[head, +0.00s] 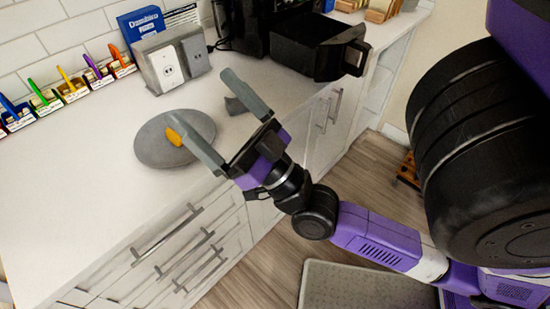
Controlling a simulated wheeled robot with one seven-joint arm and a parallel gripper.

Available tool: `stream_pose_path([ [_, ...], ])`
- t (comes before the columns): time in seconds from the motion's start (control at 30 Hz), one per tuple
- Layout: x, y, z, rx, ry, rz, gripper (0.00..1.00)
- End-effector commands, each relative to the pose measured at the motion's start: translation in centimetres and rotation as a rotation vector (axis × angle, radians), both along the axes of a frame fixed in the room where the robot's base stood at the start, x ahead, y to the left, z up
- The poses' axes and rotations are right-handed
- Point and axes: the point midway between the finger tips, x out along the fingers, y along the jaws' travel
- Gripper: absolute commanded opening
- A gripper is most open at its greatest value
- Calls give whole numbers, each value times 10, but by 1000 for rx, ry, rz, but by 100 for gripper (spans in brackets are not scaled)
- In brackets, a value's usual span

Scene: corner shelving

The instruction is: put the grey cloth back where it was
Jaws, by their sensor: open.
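My gripper (202,98) is open, its two grey fingers spread over the white counter. No cloth can be made out for certain. A small dark grey piece (236,105) lies on the counter just behind the upper finger, partly hidden by it; it may be the grey cloth. A round, flat grey disc (152,148) lies on the counter at the lower finger's tip. A small orange item (174,137) shows on the disc, partly covered by that finger. Nothing is visibly held between the fingers.
Several small boxes with coloured handles (72,90) line the wall. A grey block with a socket (168,62) and a blue box (140,22) stand at the back. A black open drawer-like bin (315,52) is at the right. The counter's left front (60,200) is clear.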

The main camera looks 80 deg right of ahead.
Motion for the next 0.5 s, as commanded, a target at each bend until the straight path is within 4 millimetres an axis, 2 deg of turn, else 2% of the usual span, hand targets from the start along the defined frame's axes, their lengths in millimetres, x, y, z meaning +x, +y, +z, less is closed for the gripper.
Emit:
stream_pose_path([
  [0.03,-3,14,-25,-1,101,33,100],
  [0.17,-16,51,-85,7,345,118,100],
  [0.3,-48,88,-147,34,603,195,100],
  [0.4,-76,110,-180,56,757,234,100],
  [0.5,-99,126,-203,78,870,259,100],
])
